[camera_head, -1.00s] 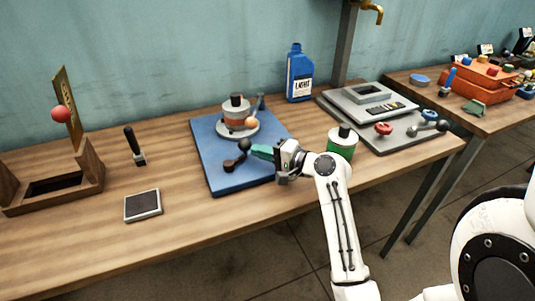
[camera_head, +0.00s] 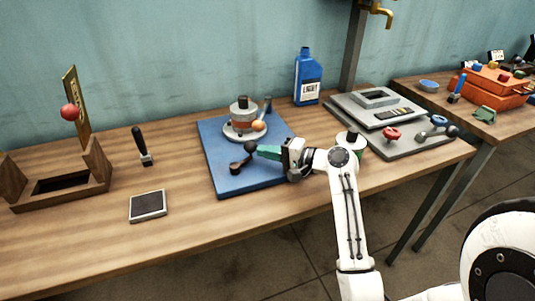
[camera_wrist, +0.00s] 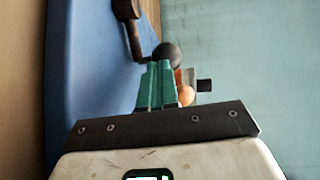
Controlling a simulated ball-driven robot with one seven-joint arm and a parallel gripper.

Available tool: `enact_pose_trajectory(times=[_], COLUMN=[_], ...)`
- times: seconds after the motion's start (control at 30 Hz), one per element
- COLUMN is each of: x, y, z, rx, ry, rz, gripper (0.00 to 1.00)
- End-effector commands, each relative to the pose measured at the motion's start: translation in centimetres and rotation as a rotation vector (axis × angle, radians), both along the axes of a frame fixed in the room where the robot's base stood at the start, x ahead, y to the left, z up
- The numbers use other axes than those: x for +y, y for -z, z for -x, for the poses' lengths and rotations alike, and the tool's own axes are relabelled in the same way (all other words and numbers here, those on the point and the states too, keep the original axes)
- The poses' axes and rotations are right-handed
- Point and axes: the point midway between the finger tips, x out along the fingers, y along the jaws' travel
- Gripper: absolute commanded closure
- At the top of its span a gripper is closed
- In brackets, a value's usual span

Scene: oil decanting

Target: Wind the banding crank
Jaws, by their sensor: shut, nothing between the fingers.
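The banding crank is on a blue board (camera_head: 222,140). It has a dark brown hub (camera_head: 235,168) and a black ball knob (camera_head: 250,146). In the wrist view, the hub (camera_wrist: 125,10) is at the top and the knob (camera_wrist: 167,54) sits right at my fingertips. My gripper (camera_head: 257,150), with green fingers, reaches in from the right and is shut with nothing held. Its tips (camera_wrist: 158,64) are against or just short of the knob; I cannot tell which.
An orange ball (camera_head: 258,126) is at the turntable's right. A blue bottle (camera_head: 307,78) stands behind. A grey panel (camera_head: 400,143) with a red knob is at right. A flat dark pad (camera_head: 148,205) lies at left.

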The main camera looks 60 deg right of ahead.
Motion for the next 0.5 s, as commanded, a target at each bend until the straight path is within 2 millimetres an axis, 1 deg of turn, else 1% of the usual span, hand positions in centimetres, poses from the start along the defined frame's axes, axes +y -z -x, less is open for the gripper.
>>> enact_pose_trajectory(times=[0.17,0.4,0.5], x=[-0.7,-1.6,-1.9], y=[0.0,-0.1,-0.1], z=[-0.8,-2.5,-3.3], rx=[-0.001,-0.001,-0.001], ry=[-0.097,-0.295,-0.289], rz=[0.002,0.000,0.000], gripper=[1.00,1.00,1.00])
